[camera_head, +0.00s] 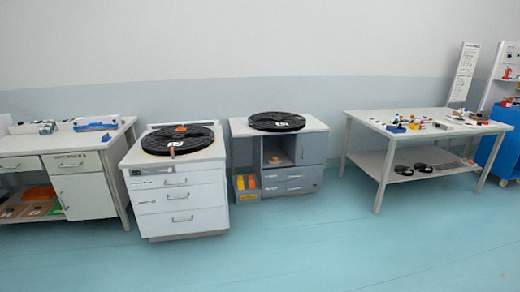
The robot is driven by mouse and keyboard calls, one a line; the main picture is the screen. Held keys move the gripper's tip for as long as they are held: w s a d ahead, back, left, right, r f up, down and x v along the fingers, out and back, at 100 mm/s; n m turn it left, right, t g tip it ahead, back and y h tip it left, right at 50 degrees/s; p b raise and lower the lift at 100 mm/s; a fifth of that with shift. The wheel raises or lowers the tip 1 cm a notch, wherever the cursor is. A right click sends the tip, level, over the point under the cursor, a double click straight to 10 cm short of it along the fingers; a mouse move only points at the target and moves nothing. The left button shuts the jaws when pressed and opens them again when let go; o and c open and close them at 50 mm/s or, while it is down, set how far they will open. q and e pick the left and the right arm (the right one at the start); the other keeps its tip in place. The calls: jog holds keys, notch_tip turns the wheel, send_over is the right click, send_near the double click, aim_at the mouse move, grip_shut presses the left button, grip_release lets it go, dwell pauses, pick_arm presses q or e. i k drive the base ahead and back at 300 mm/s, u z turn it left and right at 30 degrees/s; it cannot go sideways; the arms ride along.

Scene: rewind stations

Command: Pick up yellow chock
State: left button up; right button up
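Yellow-orange blocks (247,183), which may be the chocks, sit in a small grey bin (246,196) on the floor at the left front of the grey cabinet (302,146). A small yellow item (414,126) also lies among other parts on the right table (360,117); it is too small to tell what it is. Neither of my grippers is in view.
A white drawer unit (180,195) with a black reel (178,139) stands left of the grey cabinet, which bears another black reel (277,121). A desk (85,190) stands at far left. A blue cart (508,148) is at far right. The teal floor (300,245) in front is clear.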

aim_at(240, 183)
jog(key=z, duration=0.6)
jog(key=i, duration=2.4)
jog(key=z, duration=0.3)
